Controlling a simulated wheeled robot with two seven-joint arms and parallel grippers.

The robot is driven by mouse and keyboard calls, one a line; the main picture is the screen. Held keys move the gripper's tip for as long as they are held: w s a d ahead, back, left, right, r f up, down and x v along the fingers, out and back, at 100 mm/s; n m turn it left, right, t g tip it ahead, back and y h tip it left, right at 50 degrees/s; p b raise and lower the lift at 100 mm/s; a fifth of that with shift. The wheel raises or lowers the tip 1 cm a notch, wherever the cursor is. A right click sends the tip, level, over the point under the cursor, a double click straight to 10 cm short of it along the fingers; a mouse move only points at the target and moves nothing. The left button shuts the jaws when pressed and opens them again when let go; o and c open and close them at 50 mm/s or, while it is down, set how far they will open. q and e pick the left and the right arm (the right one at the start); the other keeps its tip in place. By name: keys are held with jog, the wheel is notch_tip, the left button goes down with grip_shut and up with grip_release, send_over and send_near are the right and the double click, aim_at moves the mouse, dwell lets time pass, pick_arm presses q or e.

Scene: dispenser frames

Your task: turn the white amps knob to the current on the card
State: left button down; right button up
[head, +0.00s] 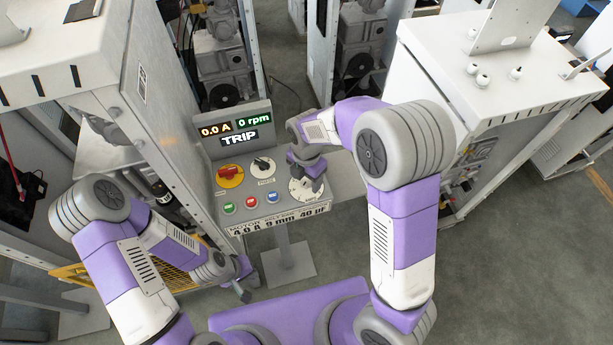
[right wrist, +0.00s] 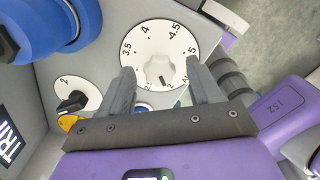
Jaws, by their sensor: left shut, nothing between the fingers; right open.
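The white amps knob (right wrist: 158,71) sits on a round white dial (right wrist: 185,42) marked 3.5, 4, 4.5 and 5 in the right wrist view. I cannot tell which mark it points to. My right gripper (right wrist: 160,82) is open, its fingers on either side of the knob with gaps to it. In the head view the right gripper (head: 307,176) hangs over the dial and partly hides it. The card (head: 280,221) on the panel's front edge reads 4.0 A, 9 mm, 40 µF. My left gripper (head: 243,290) is shut and empty, low and left of the panel.
The display (head: 239,137) reads 0.0 A, 0 rpm and TRIP. A red knob on yellow (head: 230,175), a black knob (head: 263,166) and green, red and blue buttons (head: 251,202) share the panel. Cabinets stand left (head: 60,60) and right (head: 500,90).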

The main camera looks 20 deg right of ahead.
jog(key=shift+c, duration=0.3)
jog(key=shift+w, duration=0.1)
jog(key=c, duration=1)
jog(key=shift+o, duration=0.2)
jog(key=shift+m, duration=0.3)
